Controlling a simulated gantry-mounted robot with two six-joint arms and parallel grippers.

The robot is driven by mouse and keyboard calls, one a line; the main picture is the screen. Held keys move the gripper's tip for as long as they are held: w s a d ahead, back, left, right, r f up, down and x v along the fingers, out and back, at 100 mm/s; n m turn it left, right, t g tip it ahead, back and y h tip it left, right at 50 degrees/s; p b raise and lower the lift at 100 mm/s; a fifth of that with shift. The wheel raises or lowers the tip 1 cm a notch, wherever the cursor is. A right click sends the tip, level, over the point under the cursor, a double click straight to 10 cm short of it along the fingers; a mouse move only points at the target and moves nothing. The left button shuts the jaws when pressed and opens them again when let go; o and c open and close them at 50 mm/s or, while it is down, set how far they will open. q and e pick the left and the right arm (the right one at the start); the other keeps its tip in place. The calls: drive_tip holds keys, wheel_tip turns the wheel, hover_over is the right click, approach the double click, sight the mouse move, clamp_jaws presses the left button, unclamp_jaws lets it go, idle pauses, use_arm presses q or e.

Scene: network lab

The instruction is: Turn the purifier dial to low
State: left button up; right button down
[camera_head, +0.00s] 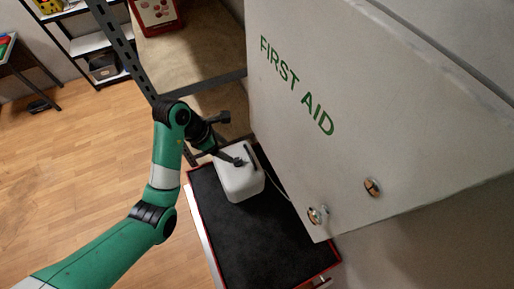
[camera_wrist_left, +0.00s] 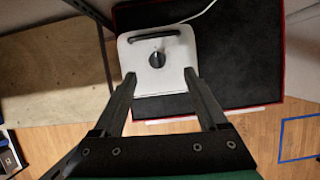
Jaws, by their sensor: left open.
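The purifier (camera_head: 240,182) is a white box with rounded edges on a black-topped cabinet. In the left wrist view the purifier (camera_wrist_left: 173,78) shows its top face, with a dark handle or slot (camera_wrist_left: 154,36) along the far edge. The round black dial (camera_wrist_left: 157,59) sits near the middle of that face; its marks are too small to read. My left gripper (camera_head: 238,140) is at the purifier's top in the head view. In the left wrist view my left gripper (camera_wrist_left: 160,77) is open, its fingers on either side of the dial and apart from it. My right gripper is not in view.
A large white first aid cabinet (camera_head: 330,100) hangs close to the right of the purifier. The black mat (camera_head: 262,243) has bare room in front. A metal shelf post (camera_head: 122,50) stands behind my left arm. A white cord (camera_head: 277,187) runs from the purifier.

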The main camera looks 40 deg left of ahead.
sight(238, 161)
use_arm(q)
drive_tip(key=shift+n, duration=0.3)
drive_tip(key=x, duration=0.3)
drive_tip(key=s+a+b+x, duration=0.1)
drive_tip(key=x, duration=0.7)
drive_tip(key=shift+s+a+f, duration=0.1)
drive_tip(key=shift+a+f, duration=0.2)
drive_tip(key=shift+f, duration=0.3)
drive_tip(key=shift+c, duration=0.3)
clamp_jaws()
